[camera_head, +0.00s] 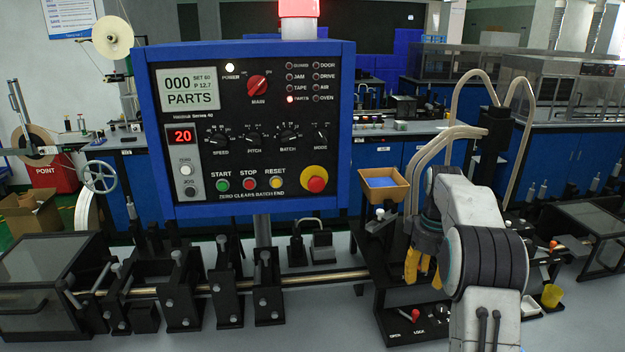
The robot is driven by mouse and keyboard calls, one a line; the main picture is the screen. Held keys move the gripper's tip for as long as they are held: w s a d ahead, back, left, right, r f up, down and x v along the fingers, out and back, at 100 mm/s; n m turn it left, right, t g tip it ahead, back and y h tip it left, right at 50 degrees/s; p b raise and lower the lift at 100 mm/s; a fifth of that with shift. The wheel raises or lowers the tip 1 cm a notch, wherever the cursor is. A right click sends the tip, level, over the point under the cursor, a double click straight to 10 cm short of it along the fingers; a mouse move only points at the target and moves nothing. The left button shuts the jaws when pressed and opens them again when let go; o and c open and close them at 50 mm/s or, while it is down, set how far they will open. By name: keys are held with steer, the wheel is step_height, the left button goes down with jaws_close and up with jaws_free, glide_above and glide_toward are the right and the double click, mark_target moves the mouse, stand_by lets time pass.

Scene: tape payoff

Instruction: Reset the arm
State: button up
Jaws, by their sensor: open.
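My gripper (421,272) is at the right of centre, with its yellow fingers pointing down and apart. I see nothing between them. My grey arm bends over in front of it and hides part of the bench behind. The fingers hang above a black stand (412,325) with a red-knobbed lever (414,315). A blue-framed control panel (250,200) stands to the left of my gripper, apart from it. Its screen (188,86) reads "000" and "PARTS", and its red display (183,136) shows 20. The POWER and PARTS lamps are lit.
An orange bin (383,192) of blue parts stands just behind and left of my gripper. A yellow cup (552,295) is right of my arm. A long rod (330,276) with black blocks runs along the bench left of the gripper. A red lamp (298,8) tops the panel.

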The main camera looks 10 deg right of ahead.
steer(key=f+m, duration=0.1)
steer(key=f, duration=0.1)
steer(key=f+m, duration=0.1)
steer(key=f, duration=0.1)
steer(key=s+f+m, duration=0.1)
steer(key=f, duration=0.1)
steer(key=shift+s+a+f, duration=0.1)
steer(key=shift+a+f, duration=0.05)
steer(key=shift+a, duration=0.1)
steer(key=s+a+r, duration=0.2)
steer(key=s+a, duration=0.2)
steer(key=s, duration=0.5)
steer(key=s+a+r, duration=0.1)
steer(key=s+a, duration=0.4)
steer(key=s, duration=0.4)
steer(key=s+a+r, duration=0.2)
steer(key=s+a, duration=0.2)
steer(key=s, duration=0.5)
steer(key=s+a+r+n+t, duration=0.2)
steer(key=a+r+t, duration=0.1)
steer(key=r, duration=0.2)
steer(key=shift+a+r+t, duration=0.15)
steer(key=shift+a+t, duration=0.05)
steer(key=shift+t, duration=0.2)
